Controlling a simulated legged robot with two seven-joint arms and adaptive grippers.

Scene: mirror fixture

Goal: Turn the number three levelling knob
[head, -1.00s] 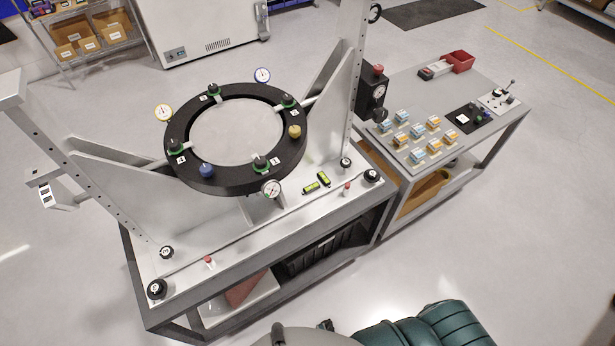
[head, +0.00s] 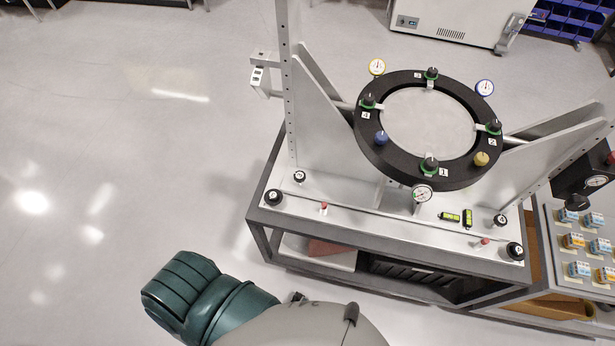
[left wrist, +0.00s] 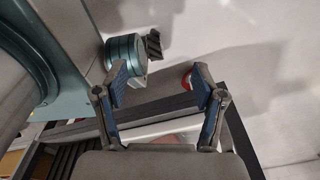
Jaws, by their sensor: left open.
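The fixture's black ring (head: 365,150) stands on the bench in the head view. It carries black knobs with green bases beside small numbered tags. The tag by the far knob (head: 432,74) appears to read 3; this knob stands upright at the ring's back edge. The knob by tag 1 (head: 430,165) is at the near edge. My left gripper (left wrist: 159,82) shows only in the left wrist view. Its blue-padded fingers are apart, with nothing held between them. The ring and its knobs are not recognisable in that view. My right gripper is in neither view.
Dial gauges, a blue knob (head: 381,138) and a yellow knob (head: 481,158) crowd the ring. Upright side plates (head: 330,115) flank it. More black knobs (head: 274,197) sit at the bench corners. A second bench (head: 560,240) adjoins at right. The floor at left is clear.

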